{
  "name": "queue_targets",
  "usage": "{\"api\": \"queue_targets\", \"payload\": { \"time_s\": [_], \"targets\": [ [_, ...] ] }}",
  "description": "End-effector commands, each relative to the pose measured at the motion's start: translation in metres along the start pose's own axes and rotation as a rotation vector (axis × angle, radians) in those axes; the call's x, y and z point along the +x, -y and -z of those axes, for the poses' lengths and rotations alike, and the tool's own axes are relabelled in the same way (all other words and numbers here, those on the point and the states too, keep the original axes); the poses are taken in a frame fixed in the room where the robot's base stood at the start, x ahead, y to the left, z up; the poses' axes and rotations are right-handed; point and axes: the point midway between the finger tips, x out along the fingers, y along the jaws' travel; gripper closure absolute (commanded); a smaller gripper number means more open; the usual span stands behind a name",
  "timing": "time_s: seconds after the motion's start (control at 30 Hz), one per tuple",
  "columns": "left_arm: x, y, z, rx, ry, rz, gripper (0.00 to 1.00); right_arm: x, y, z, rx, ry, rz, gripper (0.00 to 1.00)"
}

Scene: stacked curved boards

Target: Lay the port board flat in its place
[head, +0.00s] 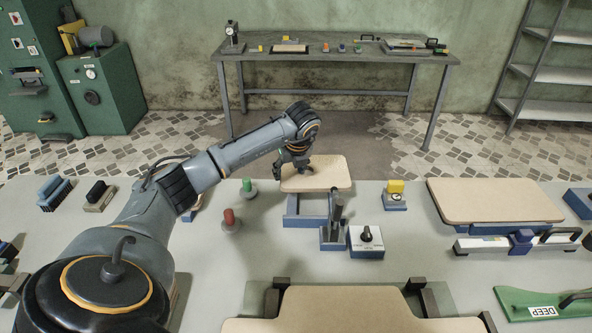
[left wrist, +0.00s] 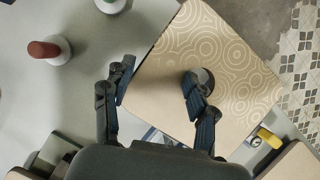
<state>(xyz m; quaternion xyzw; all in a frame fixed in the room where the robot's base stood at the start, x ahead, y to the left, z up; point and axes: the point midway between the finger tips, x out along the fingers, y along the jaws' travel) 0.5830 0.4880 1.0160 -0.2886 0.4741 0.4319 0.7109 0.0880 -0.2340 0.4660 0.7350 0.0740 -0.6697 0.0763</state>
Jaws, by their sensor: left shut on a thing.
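My left gripper (head: 293,160) is shut on a tan board, which I take to be the port board (head: 325,173), at its left edge. In the left wrist view the gripper (left wrist: 158,82) has one finger outside the edge of the board (left wrist: 225,60) and the other at a dark round hole in it. That view shows pale ring patterns on its face. The board is over a blue stand (head: 305,221); I cannot tell whether they touch. My right gripper is not in view.
Another tan board (head: 495,198) lies on a blue support at right. A tan panel (head: 345,310) lies between dark brackets at the front. A red-topped peg (head: 230,219) and a green-topped peg (head: 248,188) stand left of the stand. A dark upright clamp (head: 335,225) stands in front of it.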

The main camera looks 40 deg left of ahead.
Motion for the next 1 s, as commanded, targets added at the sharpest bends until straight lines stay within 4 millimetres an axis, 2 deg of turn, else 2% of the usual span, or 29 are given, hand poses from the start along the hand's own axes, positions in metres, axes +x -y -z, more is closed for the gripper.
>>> {"api": "queue_targets", "payload": {
  "time_s": [0.5,1.0],
  "targets": [
    [0.0,0.0,-0.002,0.035,0.013,0.021,0.81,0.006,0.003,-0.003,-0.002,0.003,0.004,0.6],
    [0.042,0.001,0.016,0.035,0.012,0.02,0.81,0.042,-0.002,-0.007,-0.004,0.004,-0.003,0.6]
  ]
}}
